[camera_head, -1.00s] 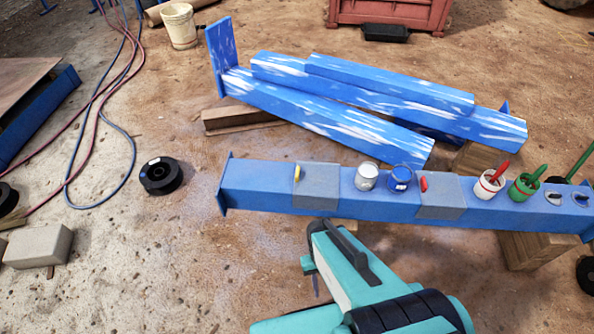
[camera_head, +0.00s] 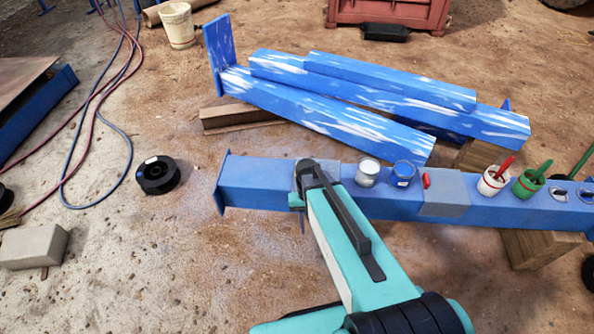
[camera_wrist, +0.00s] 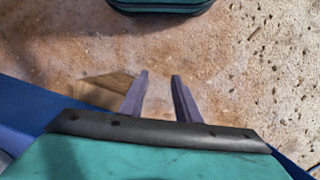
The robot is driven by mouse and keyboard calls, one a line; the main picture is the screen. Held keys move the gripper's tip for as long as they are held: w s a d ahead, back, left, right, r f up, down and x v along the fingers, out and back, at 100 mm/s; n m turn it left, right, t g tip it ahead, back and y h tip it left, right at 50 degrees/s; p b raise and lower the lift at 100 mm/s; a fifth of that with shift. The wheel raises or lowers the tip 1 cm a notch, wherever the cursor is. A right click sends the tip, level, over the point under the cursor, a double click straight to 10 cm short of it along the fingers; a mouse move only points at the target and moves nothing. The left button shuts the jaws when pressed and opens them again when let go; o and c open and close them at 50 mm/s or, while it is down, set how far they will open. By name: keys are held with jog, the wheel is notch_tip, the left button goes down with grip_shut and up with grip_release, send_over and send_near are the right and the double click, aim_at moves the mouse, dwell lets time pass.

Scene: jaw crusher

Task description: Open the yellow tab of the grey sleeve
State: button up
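The grey sleeve (camera_head: 334,171) sits around the blue beam at its left part. My arm covers most of it in the head view, and its yellow tab is hidden. A second grey sleeve (camera_head: 444,196) with a red tab (camera_head: 427,180) is further right on the same beam. My gripper (camera_wrist: 160,75) is open and empty in the wrist view, its two fingers apart with only brown ground between them. In the head view my wrist is over the left sleeve, and the fingers are mostly hidden. Neither the sleeve nor the tab can be made out in the wrist view.
The blue beam (camera_head: 253,183) carries a white-grey can (camera_head: 367,175), a blue can (camera_head: 402,177), and red-handled (camera_head: 492,183) and green-handled (camera_head: 527,185) pots. A wooden block (camera_head: 538,246) supports it at right. More blue beams (camera_head: 330,125) lie behind. Ground at left holds a black spool (camera_head: 157,176).

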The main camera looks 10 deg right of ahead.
jog(key=shift+m+t, duration=0.6)
jog(key=shift+t, duration=0.3)
jog(key=w+r+b, duration=0.1)
jog(key=w+r, duration=0.2)
jog(key=w, duration=0.1)
jog(key=w+r, duration=0.3)
jog(key=w, duration=0.2)
jog(key=w+r+b, duration=0.1)
jog(key=w+r, duration=0.3)
jog(key=shift+w+r+b, duration=0.1)
jog(key=shift+w+b, duration=0.2)
jog(key=shift+b, duration=0.05)
jog(key=w+r+t+b, duration=0.1)
jog(key=w+r+b, duration=0.1)
jog(key=w+r, duration=0.5)
notch_tip(320, 180, up, 4)
jog(key=shift+w+r+m, duration=0.1)
jog(key=shift+w+m, duration=0.15)
jog(key=shift+m, duration=0.15)
notch_tip(320, 180, down, 14)
jog(key=shift+b, duration=0.4)
